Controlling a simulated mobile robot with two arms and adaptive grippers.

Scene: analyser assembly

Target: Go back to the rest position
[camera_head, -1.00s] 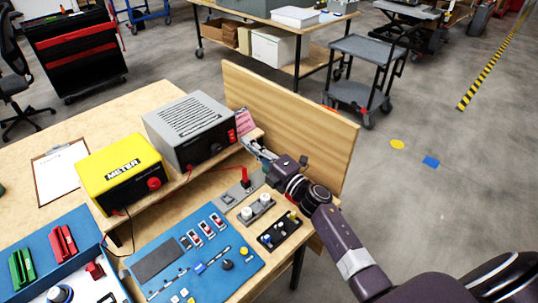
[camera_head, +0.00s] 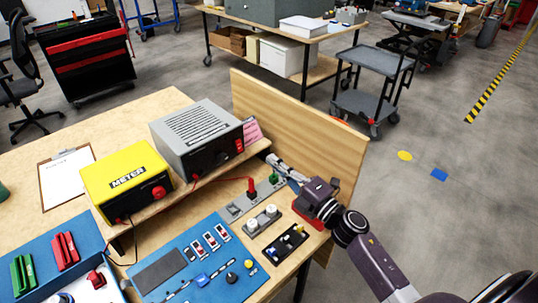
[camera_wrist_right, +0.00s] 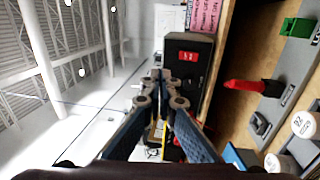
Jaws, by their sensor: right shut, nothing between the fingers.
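My right gripper (camera_head: 279,167) is shut and empty. In the head view it hangs above the right end of the bench, just right of the grey device with the red switch (camera_head: 196,139). In the right wrist view its fingertips (camera_wrist_right: 166,76) meet in front of that grey device (camera_wrist_right: 188,62). The red plug (camera_head: 252,187) and green part (camera_head: 273,178) sit on a grey plate just below and left of the gripper. My left gripper is not in view.
A yellow meter (camera_head: 127,180) stands left of the grey device. A blue panel (camera_head: 215,285) with switches lies in front. A wooden back board (camera_head: 300,130) rises behind the gripper. A grey cart (camera_head: 372,95) stands beyond it.

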